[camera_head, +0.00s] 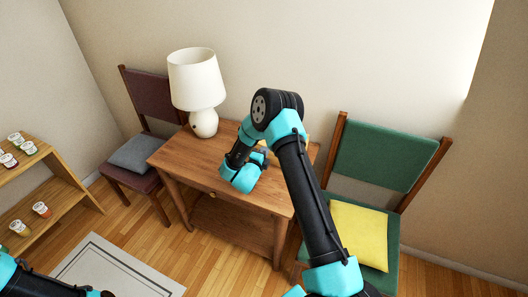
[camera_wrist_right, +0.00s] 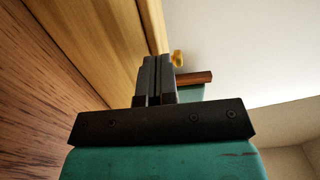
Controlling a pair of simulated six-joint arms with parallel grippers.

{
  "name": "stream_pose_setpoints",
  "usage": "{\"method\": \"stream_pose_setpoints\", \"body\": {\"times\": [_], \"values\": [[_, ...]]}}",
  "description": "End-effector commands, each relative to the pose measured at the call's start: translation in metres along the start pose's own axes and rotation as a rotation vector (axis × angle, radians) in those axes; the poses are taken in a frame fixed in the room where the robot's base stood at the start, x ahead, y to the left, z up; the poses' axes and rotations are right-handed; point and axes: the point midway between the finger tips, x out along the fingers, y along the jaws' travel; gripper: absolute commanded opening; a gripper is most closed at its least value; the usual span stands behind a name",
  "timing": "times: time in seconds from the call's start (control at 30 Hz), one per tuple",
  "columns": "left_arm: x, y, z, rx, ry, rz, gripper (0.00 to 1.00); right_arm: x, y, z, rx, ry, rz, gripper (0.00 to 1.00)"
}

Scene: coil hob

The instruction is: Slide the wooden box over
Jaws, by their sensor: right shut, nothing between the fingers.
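The wooden box (camera_wrist_right: 125,35) shows in the right wrist view as a light wood face rising beside the darker table top, close to my fingers. In the head view my right arm hides most or all of it. My right gripper (camera_wrist_right: 154,62) is shut and empty, its two dark fingers together alongside the light wood. I cannot tell whether they touch it. A small gold knob (camera_wrist_right: 178,58) shows just beyond the fingertips.
The wooden table (camera_head: 180,154) carries a white lamp (camera_head: 197,85) at its back left. A green chair (camera_head: 375,155) with a yellow cushion (camera_head: 360,232) stands at the right. A dark chair (camera_head: 148,97) with a grey cushion stands at the left. Low shelves (camera_head: 60,200) hold several jars.

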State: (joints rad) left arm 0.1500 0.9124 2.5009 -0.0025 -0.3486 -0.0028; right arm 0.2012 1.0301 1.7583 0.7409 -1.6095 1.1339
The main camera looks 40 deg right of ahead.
Motion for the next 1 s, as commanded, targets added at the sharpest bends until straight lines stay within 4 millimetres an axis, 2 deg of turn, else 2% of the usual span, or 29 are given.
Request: {"method": "stream_pose_setpoints", "body": {"times": [0.17,0.7,0.83,1.0], "values": [[0.0,0.0,0.0,0.0,0.0,0.0,0.0,-0.023,0.0,0.005,-0.002,-0.01,0.001,0.0],[0.0,0.0,0.0,0.0,0.0,0.0,0.0,-0.122,0.0,0.006,-0.002,-0.013,0.002,0.0],[0.0,0.0,0.0,0.0,0.0,0.0,0.0,-0.134,0.0,0.006,-0.001,-0.011,0.0,0.0],[0.0,0.0,0.0,0.0,0.0,0.0,0.0,-0.138,0.0,0.005,0.0,-0.01,0.0,0.0]]}}
